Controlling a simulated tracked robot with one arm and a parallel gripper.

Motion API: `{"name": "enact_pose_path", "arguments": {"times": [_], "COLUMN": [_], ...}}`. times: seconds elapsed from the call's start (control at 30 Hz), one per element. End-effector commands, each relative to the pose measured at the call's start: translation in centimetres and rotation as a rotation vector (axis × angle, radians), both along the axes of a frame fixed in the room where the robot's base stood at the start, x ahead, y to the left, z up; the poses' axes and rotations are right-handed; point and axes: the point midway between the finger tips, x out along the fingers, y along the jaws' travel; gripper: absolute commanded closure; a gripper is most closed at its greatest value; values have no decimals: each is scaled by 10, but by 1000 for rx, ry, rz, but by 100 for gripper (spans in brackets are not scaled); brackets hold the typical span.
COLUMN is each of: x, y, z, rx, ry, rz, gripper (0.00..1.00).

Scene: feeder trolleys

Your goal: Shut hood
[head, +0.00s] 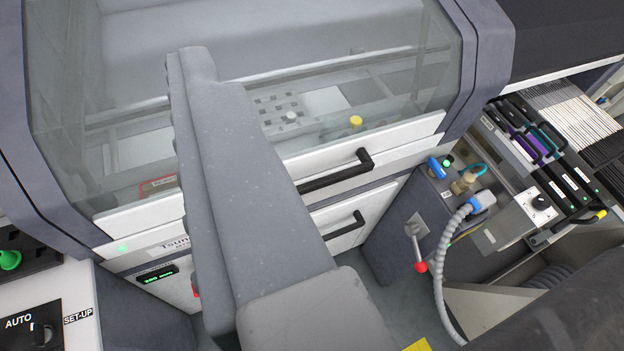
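The hood (400,75) is a clear panel in a dark grey frame, with a white strip along its lower edge. It is down over the front of the machine in the head view, and its lower edge lies close to the white front panel. I cannot tell whether it is fully shut. A black handle (340,172) sits on the white front below the clear panel. My gripper (192,62) is a grey shape reaching up across the hood and hiding the left part of the handle. Its fingers overlap in this view, so their gap is not clear, and contact with the hood cannot be told.
A second black handle (345,225) is on a lower white drawer. A red-knobbed lever (420,265), a grey ribbed hose (440,265) and connectors are at the right. Feeders with reels (545,150) stand beyond. An AUTO/SET-UP switch panel (35,330) is at the lower left.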

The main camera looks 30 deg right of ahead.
Motion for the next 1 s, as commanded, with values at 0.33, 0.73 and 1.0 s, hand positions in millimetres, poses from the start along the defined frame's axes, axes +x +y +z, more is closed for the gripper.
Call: {"name": "enact_pose_path", "arguments": {"times": [0.33, 0.73, 1.0], "x": [80, 137, 120], "y": [-72, -163, -195], "z": [-91, -274, -414], "rx": [-450, -1164, -1454], "ry": [-77, -110, -140], "rz": [-139, -67, 109], "gripper": [55, 55, 55]}}
